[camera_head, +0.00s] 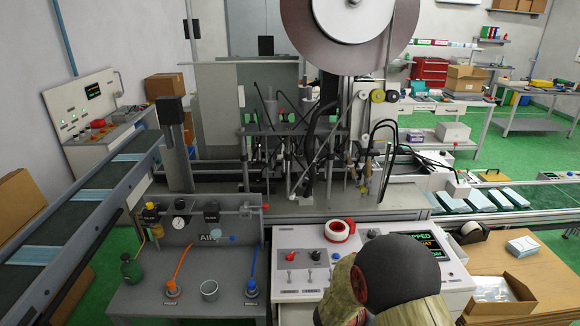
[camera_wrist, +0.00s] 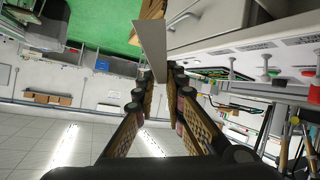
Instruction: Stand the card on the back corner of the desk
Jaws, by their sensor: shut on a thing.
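My gripper (camera_wrist: 157,80) is in the wrist view, its two fingers closed on a thin, pale grey card (camera_wrist: 152,48). The card sticks out past the fingertips, seen nearly edge-on; its lower part is hidden between the fingers. In the head view neither the fingers nor the card can be made out; my arm covers the bottom centre. The brown desk (camera_head: 553,283) is at the lower right of the head view, right of my arm. A black tape dispenser (camera_head: 472,233) is at its back left, and a small white box (camera_head: 522,246) is near its back edge.
An open cardboard box (camera_head: 508,310) with clear packets takes the desk's front left. A conveyor with blue masks (camera_head: 480,202) runs behind. The desk's right part looks clear.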

